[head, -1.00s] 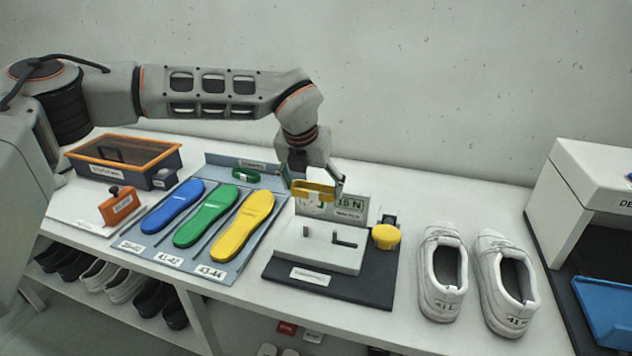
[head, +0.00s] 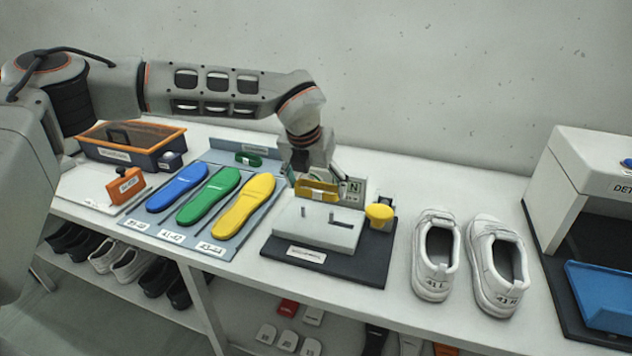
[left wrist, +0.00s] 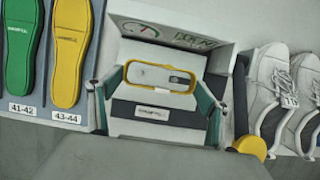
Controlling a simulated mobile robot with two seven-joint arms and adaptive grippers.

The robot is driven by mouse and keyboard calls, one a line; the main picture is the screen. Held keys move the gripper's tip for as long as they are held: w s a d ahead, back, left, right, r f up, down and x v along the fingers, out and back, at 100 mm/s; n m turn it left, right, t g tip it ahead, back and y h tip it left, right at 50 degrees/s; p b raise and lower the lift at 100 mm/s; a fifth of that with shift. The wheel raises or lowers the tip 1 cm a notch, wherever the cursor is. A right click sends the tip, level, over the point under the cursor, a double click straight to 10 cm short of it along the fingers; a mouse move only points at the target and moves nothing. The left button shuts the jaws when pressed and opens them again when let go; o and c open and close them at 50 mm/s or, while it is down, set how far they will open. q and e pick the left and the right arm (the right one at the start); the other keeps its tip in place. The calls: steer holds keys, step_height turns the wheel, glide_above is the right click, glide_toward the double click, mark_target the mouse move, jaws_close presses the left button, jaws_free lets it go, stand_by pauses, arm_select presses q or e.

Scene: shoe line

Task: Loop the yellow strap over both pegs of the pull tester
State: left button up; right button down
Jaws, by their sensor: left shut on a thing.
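My left gripper (head: 317,184) is shut on the yellow strap (head: 317,190) and holds it between its fingers over the back of the pull tester (head: 345,228). The strap is above the two pegs, a left peg (head: 303,212) and a right peg (head: 331,216) beside a dark slot, and does not appear to be around them. In the left wrist view the strap (left wrist: 160,90) is a flat, wide loop between the green-padded fingers, with the tester's pale top and a slot visible through it. My right gripper is not in view.
A force display (head: 354,188) stands behind the tester's block and a yellow knob (head: 379,212) sits at its right. A yellow insole (head: 244,207) lies on the rack to the left. White shoes (head: 435,255) stand to the right.

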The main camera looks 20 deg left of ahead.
arm_select(q)
steer(key=shift+f+b, duration=1.35)
steer(key=shift+f, duration=1.5)
steer(key=shift+f+b, duration=0.4)
steer(key=shift+f, duration=0.6)
steer(key=o, duration=1.2)
steer(key=shift+c, duration=0.2)
steer(key=v, duration=1.2)
steer(key=shift+s, duration=0.1)
